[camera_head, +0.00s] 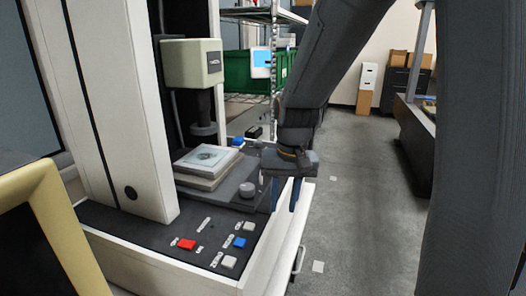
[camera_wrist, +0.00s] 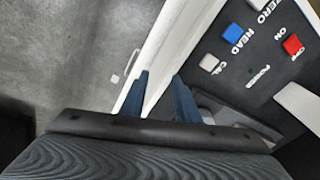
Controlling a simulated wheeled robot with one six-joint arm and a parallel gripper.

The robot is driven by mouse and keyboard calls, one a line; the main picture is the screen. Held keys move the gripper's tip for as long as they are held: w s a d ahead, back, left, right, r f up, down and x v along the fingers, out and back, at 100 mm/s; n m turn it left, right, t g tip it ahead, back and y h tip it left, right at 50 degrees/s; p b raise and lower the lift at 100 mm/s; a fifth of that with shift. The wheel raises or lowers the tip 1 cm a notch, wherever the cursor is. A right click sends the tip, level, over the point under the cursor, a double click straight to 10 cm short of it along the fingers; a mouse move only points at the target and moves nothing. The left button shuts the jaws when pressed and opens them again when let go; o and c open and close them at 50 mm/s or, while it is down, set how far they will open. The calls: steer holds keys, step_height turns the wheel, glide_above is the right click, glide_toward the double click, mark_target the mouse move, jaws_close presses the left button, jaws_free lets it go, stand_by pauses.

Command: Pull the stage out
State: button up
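The stage (camera_head: 197,182) is a pale stacked block with a glass-topped plate, on a dark slide in the measuring machine's bed. A round grey knob (camera_head: 247,189) stands at the slide's near right corner. My gripper (camera_head: 286,195) points down just right of the knob, over the machine's white right-hand rim. In the wrist view its two blue fingers (camera_wrist: 161,98) are spread apart, with the white rim (camera_wrist: 150,72) showing between and beyond them. I see nothing held. Whether the fingers touch the stage or rim is unclear; my gripper body hides part of that area.
The control panel has a red button (camera_head: 187,244), a blue button (camera_head: 240,242) and white ones. A white column (camera_head: 125,110) and a measuring head (camera_head: 192,63) rise beside and above the stage. A thin handle (camera_head: 298,262) sits on the machine's side. Floor at right is clear.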

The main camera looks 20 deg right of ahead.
steer(key=w+d+r+m+y+p, duration=0.1)
steer(key=w+r+m, duration=0.1)
steer(key=w+r, duration=0.5)
steer(key=w+d+r+m, duration=0.15)
steer(key=w+r, duration=0.25)
steer(key=w, duration=0.7)
steer(key=shift+m, duration=0.35)
steer(key=shift+w+a+f+p, duration=0.1)
steer(key=shift+a+f+p, duration=0.2)
steer(key=shift+f, duration=1)
steer(key=shift+w+a+f+p, duration=0.1)
steer(key=shift+a+f+p, duration=0.2)
steer(key=shift+f, duration=0.95)
steer(key=shift+w+a+f+p, duration=0.15)
steer(key=shift+f+p, duration=0.2)
steer(key=shift+f, duration=0.95)
steer(key=shift+s, duration=0.1)
jaws_close()
